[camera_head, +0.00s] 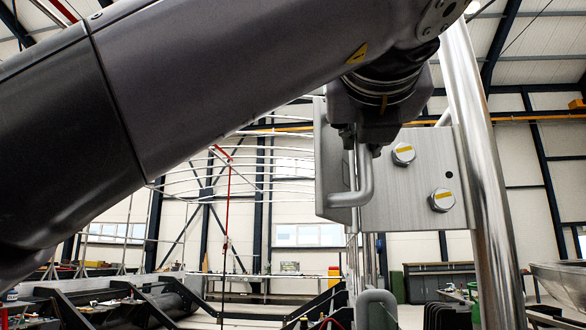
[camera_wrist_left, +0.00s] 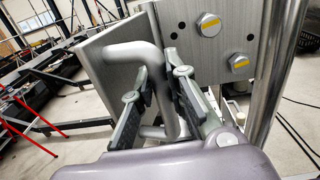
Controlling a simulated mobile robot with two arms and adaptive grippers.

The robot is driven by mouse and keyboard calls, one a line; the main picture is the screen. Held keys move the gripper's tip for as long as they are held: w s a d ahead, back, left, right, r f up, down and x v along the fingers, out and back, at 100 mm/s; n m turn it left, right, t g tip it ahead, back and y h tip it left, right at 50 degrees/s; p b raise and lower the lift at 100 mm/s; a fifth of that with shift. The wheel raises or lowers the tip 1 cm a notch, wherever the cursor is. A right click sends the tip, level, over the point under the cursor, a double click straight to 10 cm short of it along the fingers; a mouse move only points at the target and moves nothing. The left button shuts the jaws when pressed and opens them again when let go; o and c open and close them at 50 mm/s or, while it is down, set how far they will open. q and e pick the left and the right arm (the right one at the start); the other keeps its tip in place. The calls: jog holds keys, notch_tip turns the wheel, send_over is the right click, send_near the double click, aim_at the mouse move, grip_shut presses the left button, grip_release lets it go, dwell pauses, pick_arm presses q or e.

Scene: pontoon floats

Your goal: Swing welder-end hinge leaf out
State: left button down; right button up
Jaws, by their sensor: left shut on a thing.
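The hinge leaf (camera_head: 328,165) is a grey metal plate, seen at a steep angle in the head view. It stands at an angle to a bolted plate (camera_head: 410,205). In the left wrist view the leaf (camera_wrist_left: 108,85) shows its broad face. A bent grey tube handle (camera_head: 349,199) is by the leaf; it also shows in the left wrist view (camera_wrist_left: 128,52). My left gripper (camera_head: 365,142) comes from above and is shut on this handle, with its fingers on both sides of the tube (camera_wrist_left: 160,88). My right gripper is not in view.
The bolted plate carries two bolts (camera_head: 403,154) with yellow marks. A thick shiny post (camera_head: 488,170) rises just right of it. My left arm covers the upper left of the head view. Dark frames (camera_head: 130,300) and equipment stand low behind.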

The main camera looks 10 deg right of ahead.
pick_arm(q)
jog(key=shift+s+d, duration=0.15)
jog(key=shift+d, duration=0.8)
jog(key=c, duration=1.6)
grip_release()
jog(key=shift+d, duration=0.1)
jog(key=shift+o, duration=0.2)
jog(key=v, duration=1.2)
